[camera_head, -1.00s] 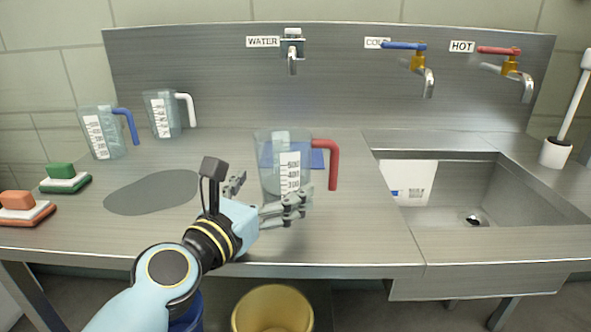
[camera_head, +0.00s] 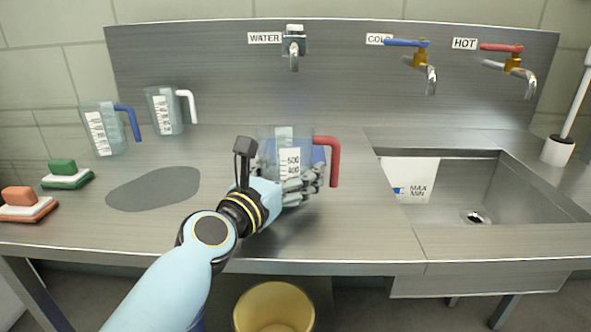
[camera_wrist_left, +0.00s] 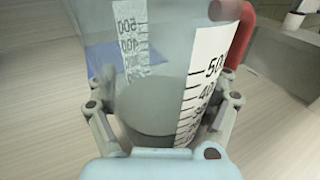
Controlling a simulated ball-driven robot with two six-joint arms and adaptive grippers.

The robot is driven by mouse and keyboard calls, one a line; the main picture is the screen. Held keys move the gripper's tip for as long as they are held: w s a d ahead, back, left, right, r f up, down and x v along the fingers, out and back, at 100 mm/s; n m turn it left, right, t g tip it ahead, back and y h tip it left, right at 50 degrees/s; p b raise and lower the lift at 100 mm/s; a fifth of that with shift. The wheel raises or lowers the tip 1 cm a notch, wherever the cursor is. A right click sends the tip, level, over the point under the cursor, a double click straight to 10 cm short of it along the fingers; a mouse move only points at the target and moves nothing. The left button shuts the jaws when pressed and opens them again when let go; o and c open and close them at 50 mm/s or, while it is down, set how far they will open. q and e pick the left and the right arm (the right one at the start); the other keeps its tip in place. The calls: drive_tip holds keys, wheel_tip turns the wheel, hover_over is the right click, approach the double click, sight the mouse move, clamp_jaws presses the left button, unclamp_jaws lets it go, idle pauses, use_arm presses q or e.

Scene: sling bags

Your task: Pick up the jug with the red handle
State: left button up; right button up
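The clear jug with the red handle (camera_head: 290,146) stands upright on the steel counter, with its handle pointing right and a white measuring scale on its side. My left gripper (camera_head: 300,180) is at the jug's near side and hides its lower part. In the left wrist view, the jug (camera_wrist_left: 160,85) fills the space between the fingers of my left gripper (camera_wrist_left: 165,100). One finger is on each side of it, spread wide; firm contact is not visible. My right gripper is not in view.
A jug with a blue handle (camera_head: 103,130) and one with a white handle (camera_head: 163,110) stand at the back left. A green sponge (camera_head: 62,168) and an orange sponge (camera_head: 20,196) lie far left. The sink (camera_head: 470,185) is on the right. A yellow bucket (camera_head: 274,308) is below.

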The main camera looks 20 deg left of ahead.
use_arm(q)
drive_tip(key=c, duration=0.5)
wheel_tip(320, 180, up, 10)
drive_tip(key=p, duration=0.8)
